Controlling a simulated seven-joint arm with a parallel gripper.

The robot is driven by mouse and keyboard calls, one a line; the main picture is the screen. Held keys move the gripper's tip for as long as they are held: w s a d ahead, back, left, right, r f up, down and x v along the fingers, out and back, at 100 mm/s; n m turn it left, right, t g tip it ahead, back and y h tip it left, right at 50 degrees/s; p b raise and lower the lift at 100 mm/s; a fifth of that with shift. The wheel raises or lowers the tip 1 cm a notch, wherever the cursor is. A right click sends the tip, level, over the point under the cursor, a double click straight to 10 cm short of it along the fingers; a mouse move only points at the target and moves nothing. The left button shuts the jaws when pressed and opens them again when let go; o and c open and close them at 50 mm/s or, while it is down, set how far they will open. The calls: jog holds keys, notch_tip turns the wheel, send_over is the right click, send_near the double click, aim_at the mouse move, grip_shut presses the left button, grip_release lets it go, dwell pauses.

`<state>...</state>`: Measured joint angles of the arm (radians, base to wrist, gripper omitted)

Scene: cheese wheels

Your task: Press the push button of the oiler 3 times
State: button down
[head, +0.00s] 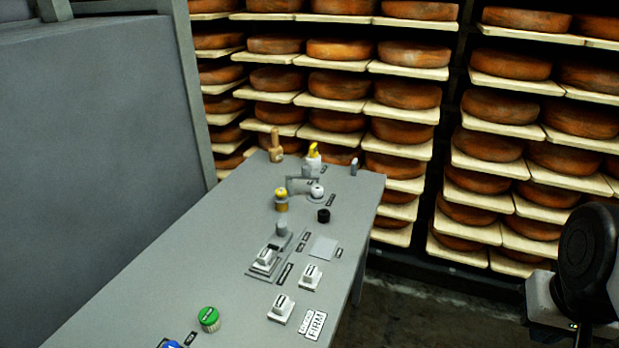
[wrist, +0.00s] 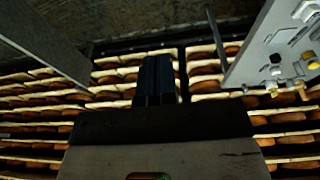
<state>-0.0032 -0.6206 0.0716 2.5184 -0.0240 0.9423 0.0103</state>
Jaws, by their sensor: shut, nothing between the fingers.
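A grey panel table (head: 235,225) carries several small fittings, and their labels are too small to read as "oiler". Near the far end stands a white fitting with a yellow top (head: 313,153). Closer is a brass-coloured fitting with a yellow knob (head: 281,200), beside a white-knobbed fitting (head: 316,192). I cannot tell which of these is the oiler. My gripper (wrist: 155,80) is shut and empty in the wrist view, with dark fingers together, pointing toward the shelves, away from the panel. My arm shows at the right edge of the head view; its fingertips are not visible there.
A green button (head: 208,318), white switches (head: 281,308) and a wooden-handled item (head: 275,146) also stand on the panel. Shelves of cheese wheels (head: 405,92) run behind it. A large grey cabinet (head: 95,120) is at left. Floor between panel and arm is clear.

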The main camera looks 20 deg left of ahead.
jog(key=w+a+r+n+h, duration=0.1)
jog(key=w+a+r+n, duration=0.2)
jog(key=w, duration=0.6)
jog(key=w+a+r+n+h, duration=0.1)
jog(key=w+a+n, duration=0.3)
jog(key=w, duration=0.5)
jog(key=w+a+n+t+h, duration=0.1)
jog(key=w+a+n, duration=0.4)
jog(key=w+a, duration=0.9)
jog(key=n+t, duration=0.5)
jog(key=n, duration=0.5)
send_over(281, 192)
notch_tip(281, 192, down, 12)
jog(key=shift+f+h, duration=0.15)
jog(key=shift+h, duration=0.15)
jog(key=shift+w+f, duration=0.1)
jog(key=shift+f, duration=0.1)
jog(key=shift+f, duration=4.25)
jog(key=shift+f, duration=0.45)
